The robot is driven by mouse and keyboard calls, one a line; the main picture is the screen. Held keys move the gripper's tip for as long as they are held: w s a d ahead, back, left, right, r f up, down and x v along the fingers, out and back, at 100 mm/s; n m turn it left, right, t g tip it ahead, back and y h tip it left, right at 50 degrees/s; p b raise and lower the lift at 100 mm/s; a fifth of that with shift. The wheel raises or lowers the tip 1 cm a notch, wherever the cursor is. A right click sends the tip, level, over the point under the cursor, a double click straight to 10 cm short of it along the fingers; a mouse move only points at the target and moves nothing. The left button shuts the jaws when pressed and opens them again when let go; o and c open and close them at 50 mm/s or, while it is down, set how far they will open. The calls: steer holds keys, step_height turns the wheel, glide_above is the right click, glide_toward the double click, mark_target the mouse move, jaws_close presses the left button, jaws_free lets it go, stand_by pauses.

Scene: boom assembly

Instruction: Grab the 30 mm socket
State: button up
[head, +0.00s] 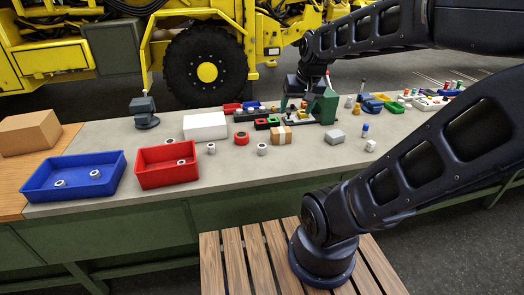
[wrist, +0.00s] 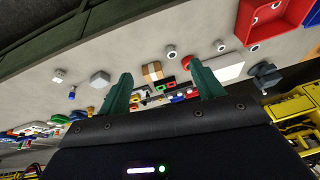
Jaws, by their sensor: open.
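Several grey ring-shaped sockets are in the head view; no size marking is readable, so I cannot tell which is the 30 mm one. One socket (head: 211,148) stands on the bench right of the red bin, and another socket (head: 262,149) stands farther right. They also show in the wrist view, one near the centre (wrist: 170,52) and one to its right (wrist: 220,45). Others lie in the red bin (head: 150,178) and the blue bin (head: 45,196). My gripper (head: 308,103) is over the back of the bench, its green fingers (wrist: 162,72) apart and empty.
A cardboard box (head: 281,139), red roll (head: 241,138), white box (head: 205,126) and grey box (head: 335,136) stand near the sockets. A vise (head: 144,112) is at the back left. Small parts crowd the back right. The bench's front strip is mostly clear.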

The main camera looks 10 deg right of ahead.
steer(key=w+a+f+m, duration=0.2)
steer(key=w+a+f, duration=0.1)
steer(key=w+f, duration=0.75)
steer(key=m+h, duration=0.3)
glide_toward(262, 145)
steer(key=shift+w+f, duration=0.15)
steer(key=shift+f, duration=2.55)
steer(key=shift+w+d+f, duration=0.4)
steer(key=shift+w+f, duration=0.25)
steer(key=shift+f, duration=0.15)
steer(key=shift+w+d+f, duration=0.35)
steer(key=shift+w+f, duration=0.25)
steer(key=shift+f, duration=0.2)
steer(key=shift+w+f, duration=0.2)
steer(key=shift+f, duration=0.4)
steer(key=c, duration=1.2)
steer(key=shift+r, duration=0.1)
